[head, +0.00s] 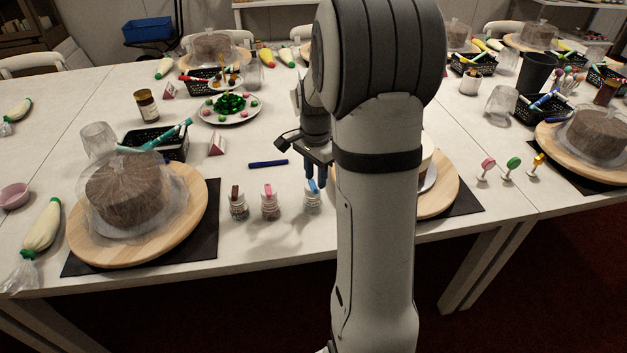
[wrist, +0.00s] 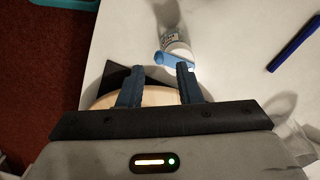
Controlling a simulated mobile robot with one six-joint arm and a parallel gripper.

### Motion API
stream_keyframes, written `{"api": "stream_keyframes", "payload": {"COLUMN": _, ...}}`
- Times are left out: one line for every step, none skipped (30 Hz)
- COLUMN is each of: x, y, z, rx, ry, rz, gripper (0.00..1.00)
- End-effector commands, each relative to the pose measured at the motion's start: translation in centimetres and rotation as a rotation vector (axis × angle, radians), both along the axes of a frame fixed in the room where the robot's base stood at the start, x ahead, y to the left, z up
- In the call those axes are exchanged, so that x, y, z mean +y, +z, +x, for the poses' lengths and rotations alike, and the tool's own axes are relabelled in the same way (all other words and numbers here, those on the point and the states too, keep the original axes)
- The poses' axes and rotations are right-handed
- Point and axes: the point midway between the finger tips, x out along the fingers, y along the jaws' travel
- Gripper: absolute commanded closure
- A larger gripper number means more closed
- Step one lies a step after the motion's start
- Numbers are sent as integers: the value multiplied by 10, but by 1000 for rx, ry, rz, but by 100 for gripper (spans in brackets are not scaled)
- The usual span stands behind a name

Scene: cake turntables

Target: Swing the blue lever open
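The blue lever (head: 313,187) sits on top of a small clear jar (head: 312,203) near the table's front edge in the head view. In the wrist view the blue lever (wrist: 171,60) lies across the jar's top (wrist: 174,38), close to the tip of the right finger. My gripper (wrist: 160,68) is open, with its two dark blue fingers apart and nothing between them. In the head view my gripper (head: 316,175) is just above and behind the lever. Whether a finger touches the lever I cannot tell.
Two similar jars, with a pink lever (head: 268,190) and a brown lever (head: 236,192), stand to the left. A blue pen (head: 268,163) lies behind them. A wooden turntable (head: 438,195) is close on the right, partly hidden by my arm.

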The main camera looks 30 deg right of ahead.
Motion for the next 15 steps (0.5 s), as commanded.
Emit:
{"api": "stream_keyframes", "payload": {"x": 1, "y": -9, "z": -1, "rx": 3, "ry": 1, "rz": 1, "gripper": 68}}
{"api": "stream_keyframes", "payload": {"x": 1, "y": -12, "z": 0, "rx": 2, "ry": 2, "rz": 0, "gripper": 68}}
{"api": "stream_keyframes", "payload": {"x": 1, "y": -16, "z": 0, "rx": 1, "ry": 2, "rz": 1, "gripper": 68}}
{"api": "stream_keyframes", "payload": {"x": 1, "y": -19, "z": 0, "rx": 2, "ry": 3, "rz": 0, "gripper": 68}}
{"api": "stream_keyframes", "payload": {"x": 1, "y": -21, "z": 0, "rx": 2, "ry": 3, "rz": 0, "gripper": 68}}
{"api": "stream_keyframes", "payload": {"x": 1, "y": -24, "z": 0, "rx": 1, "ry": 3, "rz": 1, "gripper": 68}}
{"api": "stream_keyframes", "payload": {"x": 1, "y": -25, "z": 0, "rx": 0, "ry": 3, "rz": 0, "gripper": 68}}
{"api": "stream_keyframes", "payload": {"x": 1, "y": -26, "z": 0, "rx": 0, "ry": 4, "rz": 0, "gripper": 68}}
{"api": "stream_keyframes", "payload": {"x": 1, "y": -27, "z": 0, "rx": 0, "ry": 4, "rz": 0, "gripper": 68}}
{"api": "stream_keyframes", "payload": {"x": 1, "y": -27, "z": 0, "rx": 0, "ry": 4, "rz": 0, "gripper": 68}}
{"api": "stream_keyframes", "payload": {"x": 2, "y": -27, "z": 0, "rx": 0, "ry": 4, "rz": 0, "gripper": 68}}
{"api": "stream_keyframes", "payload": {"x": 2, "y": -27, "z": 0, "rx": 0, "ry": 4, "rz": 0, "gripper": 68}}
{"api": "stream_keyframes", "payload": {"x": 2, "y": -27, "z": 0, "rx": 0, "ry": 4, "rz": 0, "gripper": 68}}
{"api": "stream_keyframes", "payload": {"x": 2, "y": -27, "z": 0, "rx": 0, "ry": 4, "rz": 0, "gripper": 68}}
{"api": "stream_keyframes", "payload": {"x": 2, "y": -27, "z": 0, "rx": 0, "ry": 5, "rz": 0, "gripper": 68}}
